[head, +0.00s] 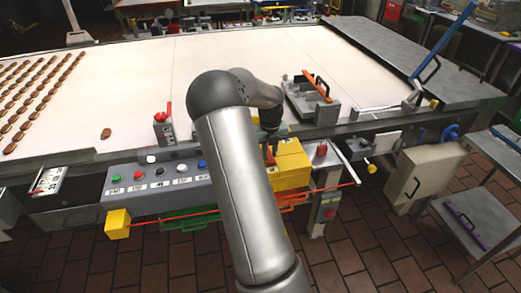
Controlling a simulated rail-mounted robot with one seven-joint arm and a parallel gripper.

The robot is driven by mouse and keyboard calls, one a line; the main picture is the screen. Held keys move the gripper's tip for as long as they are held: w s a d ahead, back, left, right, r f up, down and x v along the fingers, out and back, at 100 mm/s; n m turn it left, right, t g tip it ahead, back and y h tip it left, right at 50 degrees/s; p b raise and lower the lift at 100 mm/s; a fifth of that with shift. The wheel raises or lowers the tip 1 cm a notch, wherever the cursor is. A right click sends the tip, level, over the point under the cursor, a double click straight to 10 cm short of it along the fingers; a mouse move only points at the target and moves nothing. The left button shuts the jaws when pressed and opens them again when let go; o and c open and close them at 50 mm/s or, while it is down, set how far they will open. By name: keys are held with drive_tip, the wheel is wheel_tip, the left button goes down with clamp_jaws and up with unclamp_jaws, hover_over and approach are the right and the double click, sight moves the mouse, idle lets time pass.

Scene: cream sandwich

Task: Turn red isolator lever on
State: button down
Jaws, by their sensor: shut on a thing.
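My gripper (270,148) points down at the front edge of the conveyor, over a yellow box (291,160). It is small here and partly hidden behind my arm. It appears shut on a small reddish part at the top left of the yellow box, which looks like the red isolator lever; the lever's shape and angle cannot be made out. Another red handle (165,112) stands upright on a grey block (163,131) to the left. A red knob (322,148) sits on a grey post to the right.
A button panel (150,181) with several coloured buttons lies left of my arm. A red cord (175,219) runs along the front from a yellow block (118,223). A grey fixture with an orange bar (316,86) stands on the white belt (200,55). Brown biscuits (38,95) lie at left.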

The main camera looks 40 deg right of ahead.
sight(269, 155)
drive_tip(key=shift+w, duration=0.1)
idle(0.3)
drive_tip(key=c, duration=1.3)
unclamp_jaws()
drive_tip(key=shift+a, duration=0.1)
drive_tip(key=shift+r, duration=0.15)
wheel_tip(269, 155, up, 17)
drive_tip(key=shift+r+b, duration=0.1)
drive_tip(key=shift+b, duration=0.9)
